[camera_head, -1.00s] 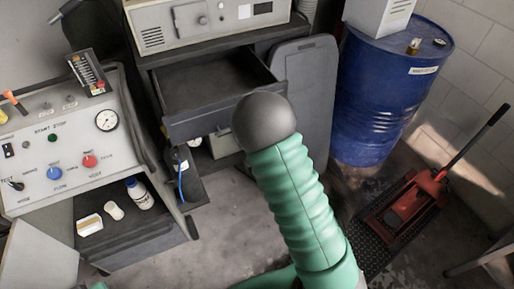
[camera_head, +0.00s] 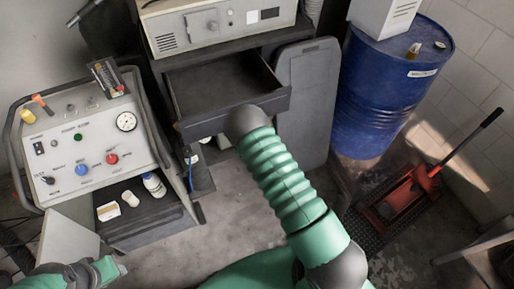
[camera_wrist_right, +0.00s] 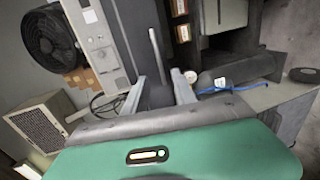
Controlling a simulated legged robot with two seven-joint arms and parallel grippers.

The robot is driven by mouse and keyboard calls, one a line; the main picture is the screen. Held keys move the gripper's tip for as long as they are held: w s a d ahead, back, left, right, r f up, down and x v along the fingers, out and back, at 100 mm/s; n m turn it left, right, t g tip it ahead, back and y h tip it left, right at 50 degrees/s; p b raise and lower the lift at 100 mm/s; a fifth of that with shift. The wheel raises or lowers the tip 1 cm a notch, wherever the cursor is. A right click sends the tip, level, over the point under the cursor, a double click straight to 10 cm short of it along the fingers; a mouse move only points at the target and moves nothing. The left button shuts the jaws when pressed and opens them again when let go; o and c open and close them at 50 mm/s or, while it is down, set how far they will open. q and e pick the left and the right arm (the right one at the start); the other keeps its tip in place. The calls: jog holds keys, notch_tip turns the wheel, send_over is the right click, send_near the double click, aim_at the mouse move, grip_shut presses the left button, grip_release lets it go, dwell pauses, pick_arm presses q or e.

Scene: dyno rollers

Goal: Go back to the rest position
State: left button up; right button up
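My right arm (camera_head: 285,185) reaches up from the bottom to the front of the open drawer (camera_head: 215,85). In the head view its gripper is hidden behind the grey end cap. In the right wrist view my right gripper (camera_wrist_right: 158,92) has its two grey fingers apart, with nothing visibly held between them. Part of my left arm (camera_head: 65,275) shows at the bottom left, near the control console. Its end is small and partly cropped, so its finger state cannot be made out.
The control console (camera_head: 90,140) with knobs and a gauge stands at left, above a shelf (camera_head: 150,220) with small bottles. A blue barrel (camera_head: 385,100) and a red jack (camera_head: 405,200) stand at right. A fan (camera_wrist_right: 50,40) shows in the wrist view. Floor is bare in the middle.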

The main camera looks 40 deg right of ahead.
jog(key=w+a+m+g+y, duration=0.2)
jog(key=w+a+m+g, duration=0.3)
jog(key=m, duration=0.4)
jog(key=s+a+r+m+g+y, duration=0.1)
jog(key=s+a+r+m+g, duration=0.2)
jog(key=s, duration=0.3)
jog(key=s+a+r+m+g, duration=0.3)
jog(key=s+a+r+g, duration=0.1)
jog(key=s, duration=0.3)
jog(key=shift+a+r+g+y, duration=0.3)
jog(key=shift+a+y, duration=0.1)
jog(key=shift+a, duration=0.1)
